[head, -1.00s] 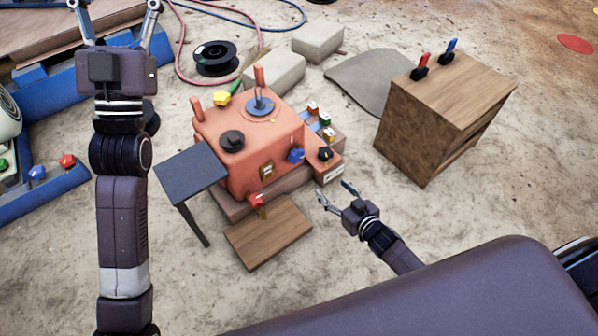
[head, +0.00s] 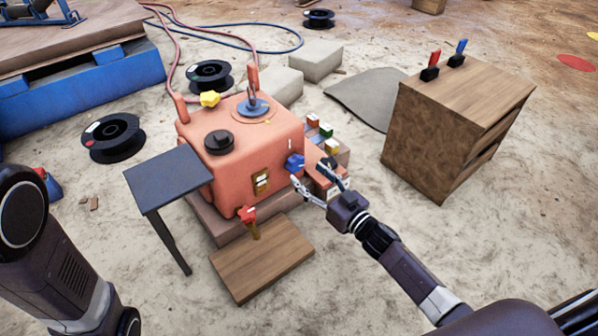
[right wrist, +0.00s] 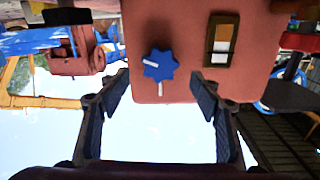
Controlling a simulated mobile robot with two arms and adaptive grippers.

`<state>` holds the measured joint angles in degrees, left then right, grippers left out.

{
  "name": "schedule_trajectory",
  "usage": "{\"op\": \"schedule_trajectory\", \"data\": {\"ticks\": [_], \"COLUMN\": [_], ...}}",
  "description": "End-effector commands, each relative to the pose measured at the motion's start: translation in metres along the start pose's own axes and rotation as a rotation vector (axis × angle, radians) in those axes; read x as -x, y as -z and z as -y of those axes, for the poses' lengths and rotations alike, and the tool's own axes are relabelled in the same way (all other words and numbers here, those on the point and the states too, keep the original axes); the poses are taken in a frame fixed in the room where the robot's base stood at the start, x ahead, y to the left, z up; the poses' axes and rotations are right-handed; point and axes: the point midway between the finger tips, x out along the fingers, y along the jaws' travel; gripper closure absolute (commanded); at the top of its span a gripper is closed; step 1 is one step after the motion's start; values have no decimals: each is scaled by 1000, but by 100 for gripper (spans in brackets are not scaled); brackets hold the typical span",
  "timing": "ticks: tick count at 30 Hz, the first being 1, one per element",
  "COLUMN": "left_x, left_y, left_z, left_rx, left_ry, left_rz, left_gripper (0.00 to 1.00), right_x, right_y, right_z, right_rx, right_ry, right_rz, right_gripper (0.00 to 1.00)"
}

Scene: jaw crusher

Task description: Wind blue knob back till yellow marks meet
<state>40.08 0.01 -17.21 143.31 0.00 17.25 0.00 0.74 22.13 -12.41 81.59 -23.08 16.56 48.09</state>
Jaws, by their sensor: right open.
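The blue knob (head: 295,163), star-shaped, sits on the side of the red crusher body (head: 225,185). In the right wrist view, the blue knob (right wrist: 163,66) has a white mark at its left, and a white line stands on the red face just below it. They do not line up. A brass-framed window (right wrist: 222,40), part orange and part white inside, is beside it; I cannot make out yellow marks. My right gripper (head: 311,177) is open and empty, pointed at the knob, its fingers (right wrist: 160,88) apart and short of it. My left gripper is out of view.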

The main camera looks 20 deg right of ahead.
Motion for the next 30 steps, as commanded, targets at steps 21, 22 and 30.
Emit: {"op": "schedule_trajectory", "data": {"ticks": [21,22,30], "left_x": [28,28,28], "left_y": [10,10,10], "left_z": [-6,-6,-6], "left_rx": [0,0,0], "left_ry": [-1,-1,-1], "left_rz": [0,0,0], "left_gripper": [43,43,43], "right_x": [-52,-52,-52], "right_y": [-1,-1,-1], "right_z": [0,0,0], "right_rx": [0,0,0], "right_ry": [-1,-1,-1], "right_rz": [2,2,2], "right_gripper": [41,45,74]}}
